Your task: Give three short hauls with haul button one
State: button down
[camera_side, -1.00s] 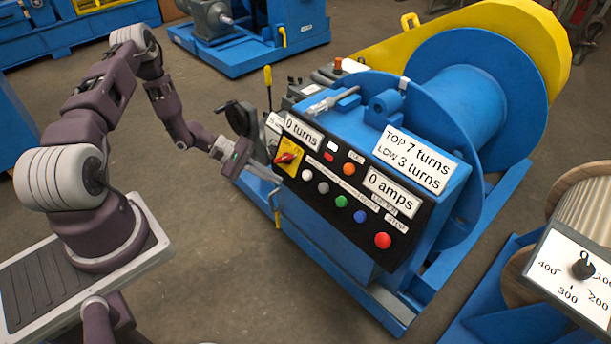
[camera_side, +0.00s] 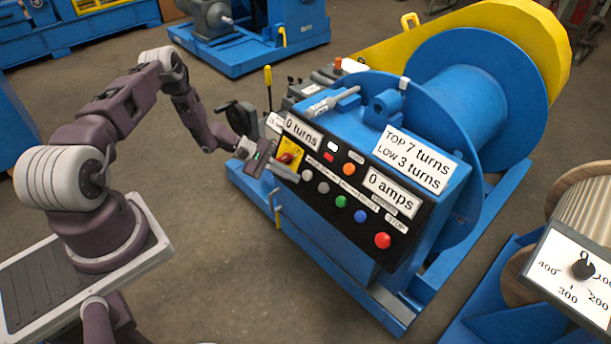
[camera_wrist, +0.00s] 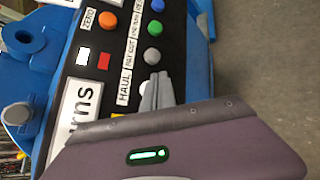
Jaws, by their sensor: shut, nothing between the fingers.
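The control panel (camera_side: 330,205) on the blue winch carries a row of round buttons. The white button (camera_side: 306,175) is at the row's left end, by the HAUL label (camera_wrist: 124,84) in the wrist view. There my gripper (camera_wrist: 157,88) is shut and empty, its fingertips over part of the white button (camera_wrist: 145,87). In the side view my gripper (camera_side: 296,178) has its tips just left of that button. I cannot tell whether they touch it. The displays read 0 turns (camera_side: 303,133) and 0 amps (camera_side: 391,191).
The grey button (camera_side: 323,188), green button (camera_side: 341,201), blue button (camera_side: 360,216) and red stop button (camera_side: 382,240) follow to the right. A red knob on a yellow plate (camera_side: 291,147) is close above my fingers. A plate reads TOP 7 turns, LOW 3 turns (camera_side: 413,158).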

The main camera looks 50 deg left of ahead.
jog(key=shift+w+f, duration=0.3)
jog(key=shift+w, duration=0.3)
jog(key=shift+f, duration=0.1)
dwell(1.6)
jog(key=shift+w+f, duration=0.1)
jog(key=shift+w, duration=0.25)
jog(key=shift+w+f, duration=0.2)
jog(key=shift+w, duration=0.25)
dwell(2.4)
jog(key=shift+s, duration=0.1)
dwell(1.3)
jog(key=shift+s+r, duration=0.4)
jog(key=shift+s, duration=0.35)
jog(key=shift+s+r, duration=0.35)
jog(key=shift+s, duration=0.4)
jog(key=shift+s+r, duration=0.4)
jog(key=shift+s, duration=0.35)
jog(key=shift+s+r, duration=0.35)
jog(key=shift+s, duration=0.4)
